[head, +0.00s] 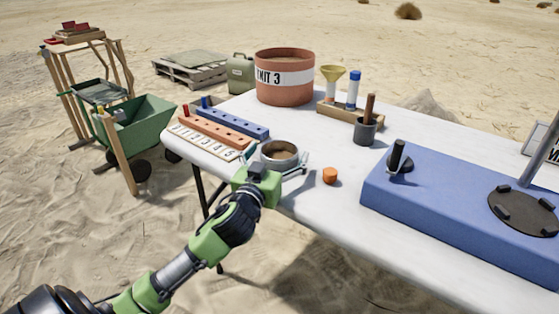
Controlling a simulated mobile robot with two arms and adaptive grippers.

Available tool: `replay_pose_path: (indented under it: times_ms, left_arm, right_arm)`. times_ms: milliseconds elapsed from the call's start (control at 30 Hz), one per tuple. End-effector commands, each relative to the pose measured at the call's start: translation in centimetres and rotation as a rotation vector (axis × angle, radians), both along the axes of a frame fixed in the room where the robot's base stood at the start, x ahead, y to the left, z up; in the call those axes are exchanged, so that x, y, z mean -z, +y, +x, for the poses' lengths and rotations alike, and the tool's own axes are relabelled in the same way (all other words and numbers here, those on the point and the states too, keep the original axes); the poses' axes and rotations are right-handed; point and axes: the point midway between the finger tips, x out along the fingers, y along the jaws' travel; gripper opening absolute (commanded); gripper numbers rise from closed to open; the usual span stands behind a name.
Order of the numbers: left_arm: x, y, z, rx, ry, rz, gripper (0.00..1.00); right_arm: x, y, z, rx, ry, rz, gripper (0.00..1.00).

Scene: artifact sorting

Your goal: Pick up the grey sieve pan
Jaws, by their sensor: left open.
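The grey sieve pan (279,150) is a round, shallow metal pan standing on the white table near its front edge, with a brownish inside. My left gripper (275,160) is at the near side of the pan, its fingers spread to the left and right of it. The gripper body hides the lower front of the pan, so I cannot tell whether the fingers touch it. The left gripper is open. My right gripper does not show.
An orange cap (330,175) lies right of the pan. Orange (215,131) and blue (235,121) peg blocks and a numbered strip (200,142) lie to the left. A blue machine (450,200) fills the right side. A red bucket (285,90) stands behind.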

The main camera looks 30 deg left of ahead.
Motion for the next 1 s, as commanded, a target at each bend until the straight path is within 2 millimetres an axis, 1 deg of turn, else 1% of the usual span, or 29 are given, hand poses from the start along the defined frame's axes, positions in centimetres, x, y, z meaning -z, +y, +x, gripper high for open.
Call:
replay_pose_path:
  times_ms: [33,100,367,400,467,500,533,567,867,967,1000]
  left_arm:
    - [0.0,0.2,0.6,0.000,0.000,0.002,0.90]
    - [0.0,0.3,1.0,0.000,0.000,0.002,0.90]
    - [0.0,0.3,1.2,0.000,0.001,0.001,0.90]
    - [0.0,0.3,1.2,0.000,0.001,0.001,0.80]
    - [0.0,0.3,1.2,0.000,0.001,0.001,0.64]
    - [0.0,0.3,1.2,0.000,0.001,0.001,0.54]
    - [0.0,0.3,1.2,0.000,0.001,0.001,0.46]
    - [0.0,0.3,1.2,0.000,0.001,0.001,0.43]
    - [-0.3,0.3,1.2,0.000,-0.001,0.000,0.43]
    - [-1.4,0.3,1.2,0.000,-0.003,-0.001,0.43]
    - [-2.1,0.3,1.2,0.000,-0.005,0.000,0.43]
  right_arm:
    - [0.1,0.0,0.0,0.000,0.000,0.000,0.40]
    - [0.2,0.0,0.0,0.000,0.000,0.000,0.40]
    - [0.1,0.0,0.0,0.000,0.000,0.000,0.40]
    - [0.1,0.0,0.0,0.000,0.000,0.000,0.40]
    - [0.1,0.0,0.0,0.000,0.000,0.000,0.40]
    - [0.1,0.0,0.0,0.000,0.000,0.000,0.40]
    - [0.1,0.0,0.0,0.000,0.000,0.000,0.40]
    - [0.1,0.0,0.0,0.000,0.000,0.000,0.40]
    - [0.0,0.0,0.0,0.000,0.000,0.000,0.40]
    - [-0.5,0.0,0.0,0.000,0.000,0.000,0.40]
    - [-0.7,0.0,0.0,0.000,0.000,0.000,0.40]
